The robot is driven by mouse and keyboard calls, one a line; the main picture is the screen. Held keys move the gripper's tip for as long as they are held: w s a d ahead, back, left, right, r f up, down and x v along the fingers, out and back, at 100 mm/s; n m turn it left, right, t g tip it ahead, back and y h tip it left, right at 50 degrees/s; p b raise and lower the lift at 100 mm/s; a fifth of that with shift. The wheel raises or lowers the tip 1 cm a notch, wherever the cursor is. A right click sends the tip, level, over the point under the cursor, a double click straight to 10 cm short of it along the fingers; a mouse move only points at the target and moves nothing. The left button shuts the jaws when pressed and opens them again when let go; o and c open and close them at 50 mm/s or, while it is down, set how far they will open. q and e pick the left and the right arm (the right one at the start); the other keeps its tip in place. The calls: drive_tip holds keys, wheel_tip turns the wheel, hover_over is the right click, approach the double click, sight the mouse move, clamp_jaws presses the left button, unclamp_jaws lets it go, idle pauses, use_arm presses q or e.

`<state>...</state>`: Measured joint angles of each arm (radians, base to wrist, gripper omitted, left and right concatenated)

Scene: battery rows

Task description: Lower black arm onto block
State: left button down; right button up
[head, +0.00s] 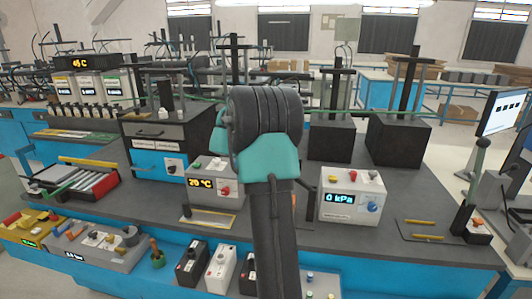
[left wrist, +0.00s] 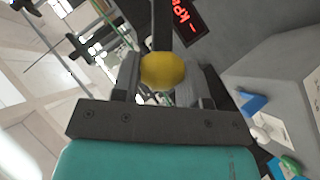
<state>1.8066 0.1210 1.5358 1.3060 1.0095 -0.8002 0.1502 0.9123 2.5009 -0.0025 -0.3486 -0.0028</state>
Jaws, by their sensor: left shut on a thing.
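My left gripper (left wrist: 161,82) is shut on a round yellow knob (left wrist: 162,69) in the left wrist view. A dark straight bar (left wrist: 160,22) runs up the picture just beyond the knob; I cannot tell whether it is the black arm or how it joins the knob. In the head view my own dark, teal-banded arm fills the centre and hides the gripper and what it holds. Black blocks with upright black posts stand behind it, one right of centre (head: 330,141) and one farther right (head: 398,139). I cannot tell which block the task means.
A white box reading 0 kPa (head: 351,197) stands right of my arm, and a 20 °C box (head: 214,186) stands left. A black lever (head: 470,190) rises at the right end. The grey bench top (head: 430,195) has free room at the right.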

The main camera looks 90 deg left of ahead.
use_arm(q)
drive_tip(key=shift+f, duration=0.1)
drive_tip(key=c, duration=0.7)
unclamp_jaws()
drive_tip(key=shift+d, duration=0.1)
drive_tip(key=v, duration=1.7)
drive_tip(key=shift+s+d, duration=0.1)
drive_tip(key=shift+s, duration=0.05)
